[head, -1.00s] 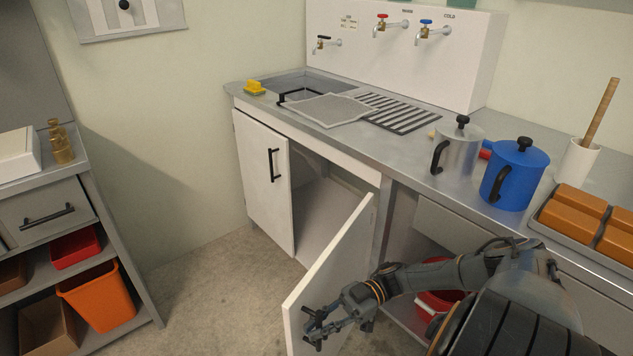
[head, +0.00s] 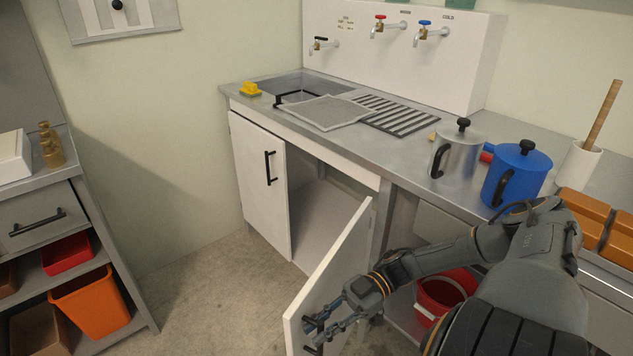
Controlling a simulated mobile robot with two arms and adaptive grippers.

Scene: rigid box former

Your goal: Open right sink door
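The right sink door (head: 338,266) is white and stands swung out wide from the sink cabinet, its free edge toward me. My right gripper (head: 314,338) is at that free end, on the door's right-hand face, by a black handle that it partly hides. Its fingers overlap the handle in the picture, so I cannot tell whether they are shut on it. The left sink door (head: 261,182) is closed, with a black bar handle (head: 270,168). The cabinet opening (head: 322,215) shows a pale, empty-looking floor. My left gripper is out of view.
The metal counter (head: 400,152) holds a sink, a silver pot (head: 456,152), a blue pot (head: 514,174) and orange-brown blocks (head: 587,215). A red bucket (head: 440,296) stands under the counter, beside my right arm. Grey floor (head: 215,290) is clear left of the door.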

